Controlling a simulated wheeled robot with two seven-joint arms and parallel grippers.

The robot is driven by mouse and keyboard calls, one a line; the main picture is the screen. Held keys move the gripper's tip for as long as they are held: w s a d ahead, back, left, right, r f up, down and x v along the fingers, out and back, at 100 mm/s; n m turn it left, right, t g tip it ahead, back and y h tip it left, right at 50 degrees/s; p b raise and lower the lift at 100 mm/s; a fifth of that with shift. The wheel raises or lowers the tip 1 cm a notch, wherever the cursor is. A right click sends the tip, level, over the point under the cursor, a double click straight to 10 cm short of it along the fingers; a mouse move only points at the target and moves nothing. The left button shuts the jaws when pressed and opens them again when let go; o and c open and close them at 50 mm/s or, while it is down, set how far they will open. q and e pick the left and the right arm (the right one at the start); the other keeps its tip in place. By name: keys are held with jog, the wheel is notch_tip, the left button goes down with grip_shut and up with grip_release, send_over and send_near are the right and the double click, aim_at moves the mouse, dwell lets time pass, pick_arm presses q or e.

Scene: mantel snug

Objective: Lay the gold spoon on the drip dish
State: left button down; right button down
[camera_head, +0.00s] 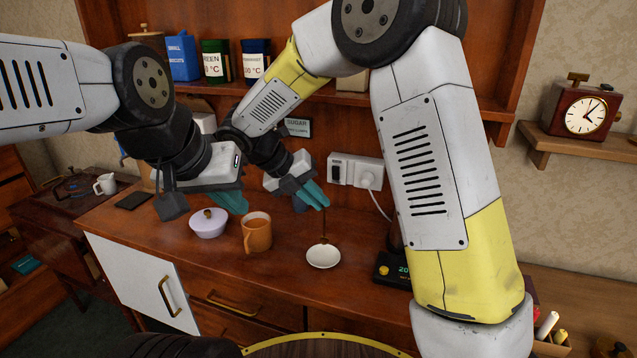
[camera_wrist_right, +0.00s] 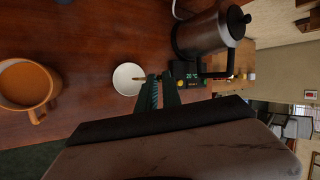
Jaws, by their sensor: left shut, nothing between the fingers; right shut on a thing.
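The drip dish (camera_head: 323,258) is a small white round dish on the wooden counter, right of the orange mug. It also shows in the right wrist view (camera_wrist_right: 124,82). My right gripper (camera_head: 322,204) is shut on the gold spoon (camera_head: 324,226), a thin dark-gold shape hanging upright from the teal fingers over the dish. In the right wrist view a small end of the spoon (camera_wrist_right: 138,79) shows over the dish beside the fingertips. I cannot tell whether the spoon touches the dish. My left gripper (camera_head: 236,204) is shut and empty, above the counter near the lidded bowl.
An orange mug (camera_head: 257,236) and a lilac lidded bowl (camera_head: 208,224) stand left of the dish. A metal kettle (camera_wrist_right: 205,36) stands by a digital base (camera_head: 393,270) to the right. A wall socket (camera_head: 355,171) is behind. Counter in front of the dish is clear.

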jog(key=shift+f, duration=2.2)
jog(key=c, duration=1.4)
grip_release()
jog(key=shift+c, duration=0.2)
notch_tip(320, 180, up, 7)
